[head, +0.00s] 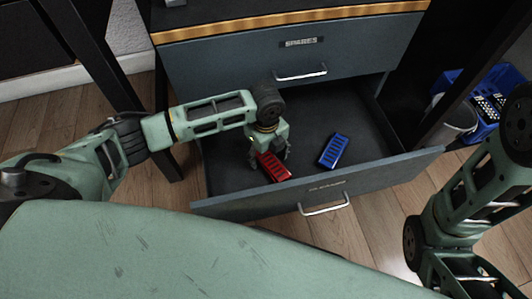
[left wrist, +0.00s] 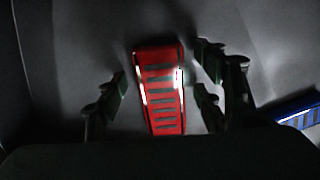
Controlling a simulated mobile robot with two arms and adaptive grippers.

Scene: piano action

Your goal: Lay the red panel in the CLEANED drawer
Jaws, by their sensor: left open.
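The red panel (head: 274,168) is inside the open lower drawer (head: 330,184), near its front wall at left. It appears to lie on the dark drawer floor. The label on this drawer's front is too small to read surely. My left gripper (head: 266,158) is open, low in the drawer, over the red panel's far end. In the left wrist view the red panel (left wrist: 162,92) lies between the spread fingers, with gaps on both sides. My right arm shows at the right, but its gripper is out of view.
A blue panel (head: 334,151) lies on the same drawer floor, to the right of the red one. The closed SPARES drawer (head: 265,57) is above. A blue crate (head: 484,95) and a grey bin (head: 458,122) stand at the right.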

